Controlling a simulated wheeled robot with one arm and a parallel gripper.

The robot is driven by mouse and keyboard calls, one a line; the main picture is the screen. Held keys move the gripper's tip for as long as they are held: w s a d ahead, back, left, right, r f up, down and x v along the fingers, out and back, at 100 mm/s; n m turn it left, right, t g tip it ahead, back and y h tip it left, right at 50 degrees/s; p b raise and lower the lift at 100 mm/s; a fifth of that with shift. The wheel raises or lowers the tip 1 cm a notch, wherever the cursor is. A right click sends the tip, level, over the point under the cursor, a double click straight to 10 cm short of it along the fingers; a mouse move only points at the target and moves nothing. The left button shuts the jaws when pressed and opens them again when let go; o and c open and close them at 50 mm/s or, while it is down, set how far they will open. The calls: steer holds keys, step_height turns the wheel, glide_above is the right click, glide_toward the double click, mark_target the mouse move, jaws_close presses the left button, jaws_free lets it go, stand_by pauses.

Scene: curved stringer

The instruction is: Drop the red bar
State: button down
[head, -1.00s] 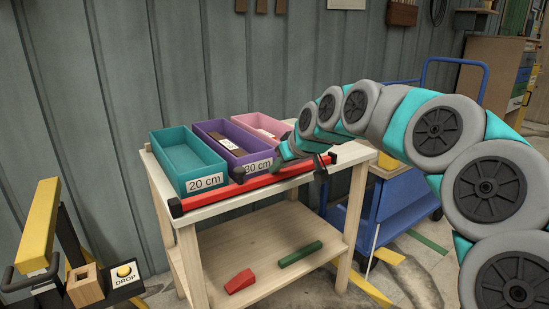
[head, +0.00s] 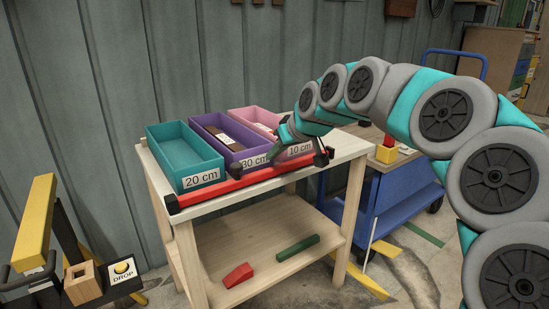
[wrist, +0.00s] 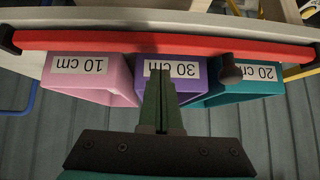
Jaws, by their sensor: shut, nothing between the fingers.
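The long red bar (head: 225,187) with black end caps lies along the front of the light wooden table (head: 220,206), before the bins; it spans the top of the wrist view (wrist: 170,43). A dark knob (head: 237,172) stands by it, also in the wrist view (wrist: 230,75). My gripper (head: 270,156) is over the bins' front, near the bar. In the wrist view its green fingers (wrist: 160,72) are together with nothing between them, apart from the bar in the picture. A yellow DROP button (head: 123,268) is at lower left.
Teal 20 cm (head: 176,138), purple 30 cm (head: 238,145) and pink 10 cm (head: 239,114) bins stand behind the bar. Red (head: 237,275) and green (head: 284,254) blocks lie on the lower shelf. A blue cart (head: 390,200) is at right, a wall behind.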

steer(key=b+v, duration=0.1)
steer(key=v, duration=0.9)
steer(key=shift+a+r, duration=0.15)
steer(key=shift+r, duration=0.4)
steer(key=shift+s, duration=0.1)
steer(key=s+d+f+m+g+h, duration=0.1)
steer(key=s+d+f+m+g, duration=0.1)
steer(key=s+f, duration=0.7)
steer(key=s+d+f+m+g+h, duration=0.2)
steer(key=s+f, duration=0.8)
steer(key=s, duration=0.6)
steer(key=s+d+f+m+g+h, duration=0.2)
steer(key=s+f+g, duration=0.3)
steer(key=s+f, duration=0.5)
steer(key=s+d, duration=0.1)
steer(key=s, duration=0.2)
steer(key=shift+s+d, duration=0.3)
steer(key=shift+d, duration=0.1)
